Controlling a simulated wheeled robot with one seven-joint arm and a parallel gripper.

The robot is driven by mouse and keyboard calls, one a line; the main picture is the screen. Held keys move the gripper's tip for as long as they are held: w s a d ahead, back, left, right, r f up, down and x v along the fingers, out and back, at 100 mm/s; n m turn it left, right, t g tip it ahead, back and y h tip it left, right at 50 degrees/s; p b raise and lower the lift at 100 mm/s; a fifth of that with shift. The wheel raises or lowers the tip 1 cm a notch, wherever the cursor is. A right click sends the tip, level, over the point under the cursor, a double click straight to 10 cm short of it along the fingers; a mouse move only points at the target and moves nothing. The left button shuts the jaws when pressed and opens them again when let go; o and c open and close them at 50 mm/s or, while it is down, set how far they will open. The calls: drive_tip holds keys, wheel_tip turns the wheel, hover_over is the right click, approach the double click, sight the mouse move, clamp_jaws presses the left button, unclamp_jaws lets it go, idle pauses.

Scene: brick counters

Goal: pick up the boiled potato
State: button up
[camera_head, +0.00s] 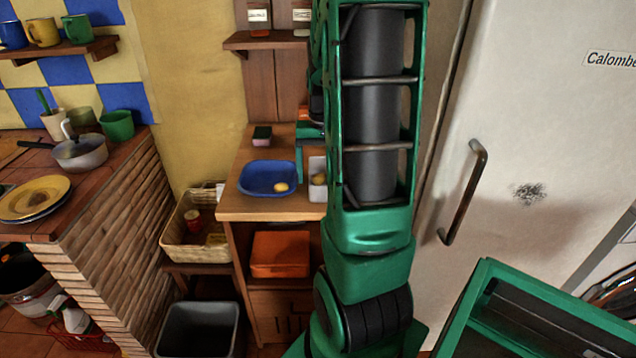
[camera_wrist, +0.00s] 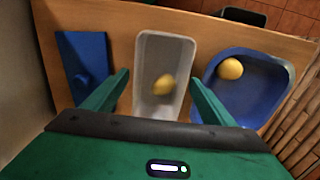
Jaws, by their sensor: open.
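A yellow-brown lump (camera_wrist: 163,85) lies in a white rectangular tray (camera_wrist: 147,55); a smoother yellow piece (camera_wrist: 230,69) lies in a blue dish (camera_wrist: 262,61). I cannot tell for certain which one is the boiled potato. In the camera_head view, the dish (camera_head: 256,179) holds its piece (camera_head: 281,187), and the tray (camera_head: 312,194) and its lump (camera_head: 319,178) show partly beside my arm. My gripper (camera_wrist: 158,78) is open and empty above the white tray, its green fingers spread either side of the lump. The gripper is mostly hidden by the arm in the camera_head view.
A blue board (camera_wrist: 84,62) lies left of the tray in the wrist view. A dark-topped sponge (camera_head: 262,135) sits behind the dish on the wooden counter (camera_head: 245,209). A white fridge (camera_head: 540,130) stands right; a brick counter (camera_head: 120,220) stands left.

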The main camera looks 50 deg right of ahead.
drive_tip(key=shift+f, duration=0.35)
drive_tip(key=shift+c, duration=0.3)
drive_tip(key=c, duration=1.1)
drive_tip(key=shift+r, duration=0.1)
